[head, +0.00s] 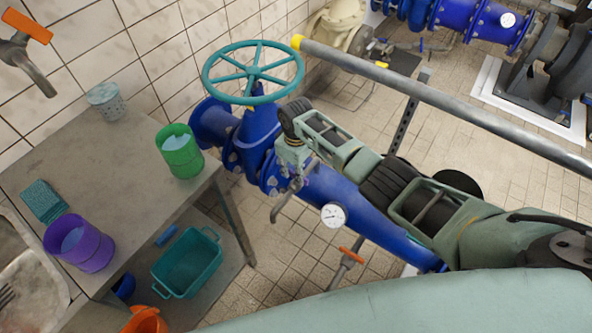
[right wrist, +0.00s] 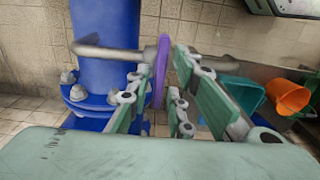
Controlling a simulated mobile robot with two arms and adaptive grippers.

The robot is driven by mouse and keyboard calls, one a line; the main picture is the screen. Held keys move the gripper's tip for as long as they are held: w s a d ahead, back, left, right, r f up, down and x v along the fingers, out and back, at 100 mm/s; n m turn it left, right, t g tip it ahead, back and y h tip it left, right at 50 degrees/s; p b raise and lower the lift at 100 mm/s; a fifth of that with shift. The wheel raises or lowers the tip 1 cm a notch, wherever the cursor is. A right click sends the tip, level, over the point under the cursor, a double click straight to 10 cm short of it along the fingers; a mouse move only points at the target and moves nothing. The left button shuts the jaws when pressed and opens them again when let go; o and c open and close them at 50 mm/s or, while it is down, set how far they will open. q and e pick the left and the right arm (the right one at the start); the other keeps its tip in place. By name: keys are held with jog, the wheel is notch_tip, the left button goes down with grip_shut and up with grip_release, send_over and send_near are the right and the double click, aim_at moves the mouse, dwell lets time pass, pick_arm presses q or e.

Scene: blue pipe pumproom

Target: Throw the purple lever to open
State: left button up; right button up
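The purple lever (right wrist: 160,72) stands on edge in the middle of the right wrist view, at a small grey pipe (right wrist: 108,52) beside the big blue pipe (right wrist: 105,35). My right gripper (right wrist: 163,82) has one finger on each side of the lever. A gap shows between the lever and the right finger; the left finger is close to it, and I cannot tell if it touches. In the head view my right gripper (head: 291,160) is over the blue pipe (head: 325,193), and it hides the lever. My left gripper is not in view.
A teal handwheel (head: 253,73) stands on the blue valve behind. A grey table (head: 130,180) at left carries a green cup (head: 180,152) and a purple cup (head: 80,243). A red-orange lever (head: 351,255) and a gauge (head: 333,216) sit along the blue pipe. A grey rail (head: 450,105) crosses at right.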

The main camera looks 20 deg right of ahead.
grip_shut()
jog(key=n, duration=0.4)
jog(key=shift+n, duration=0.3)
jog(key=n, duration=0.4)
jog(key=shift+n, duration=0.3)
jog(key=n, duration=0.4)
jog(key=shift+n+b, duration=0.65)
jog(key=shift+n, duration=1.85)
